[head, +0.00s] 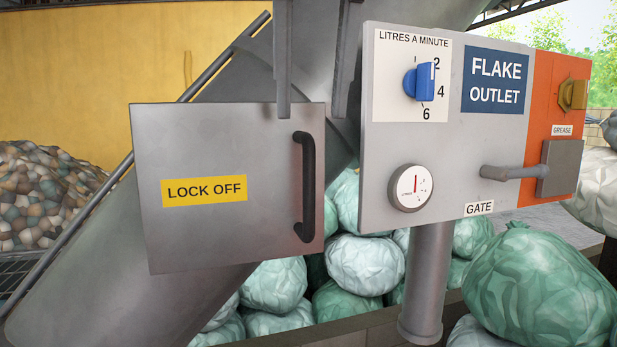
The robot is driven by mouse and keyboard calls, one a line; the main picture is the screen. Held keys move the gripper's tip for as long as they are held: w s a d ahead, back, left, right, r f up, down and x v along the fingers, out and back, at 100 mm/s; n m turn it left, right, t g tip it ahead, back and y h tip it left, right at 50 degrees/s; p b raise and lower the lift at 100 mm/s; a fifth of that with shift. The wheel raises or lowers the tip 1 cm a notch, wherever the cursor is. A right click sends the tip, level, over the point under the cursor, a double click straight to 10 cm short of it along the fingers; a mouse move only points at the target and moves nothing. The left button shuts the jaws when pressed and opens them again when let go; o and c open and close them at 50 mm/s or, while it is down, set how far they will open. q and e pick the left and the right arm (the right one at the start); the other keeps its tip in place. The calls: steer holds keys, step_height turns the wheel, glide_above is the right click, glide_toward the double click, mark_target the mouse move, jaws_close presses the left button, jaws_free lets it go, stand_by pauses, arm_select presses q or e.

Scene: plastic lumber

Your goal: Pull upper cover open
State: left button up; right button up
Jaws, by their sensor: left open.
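A grey square cover (225,232) with a yellow LOCK OFF label (204,188) is at left centre. It lies in front of the sloping grey chute (120,290). A black upright bar handle (308,188) is on its right side. The cover looks shut, but I cannot tell whether it is slightly ajar. My left gripper (313,112) reaches down from the top edge, its two grey fingers apart and empty. Its fingertips are at the cover's top edge in the picture, just above the handle and on either side of its line. My right gripper is not in view.
A grey panel (440,170) on a post (425,285) stands close on the right, with a blue knob (420,82), gauge (411,188) and gate lever (515,172). Green bales (540,285) fill the space below.

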mark_target(309, 158)
arm_select(q)
steer(key=x, duration=0.9)
steer(key=shift+w+f, duration=0.1)
steer(key=shift+f, duration=0.05)
jaws_close()
stand_by(1.1)
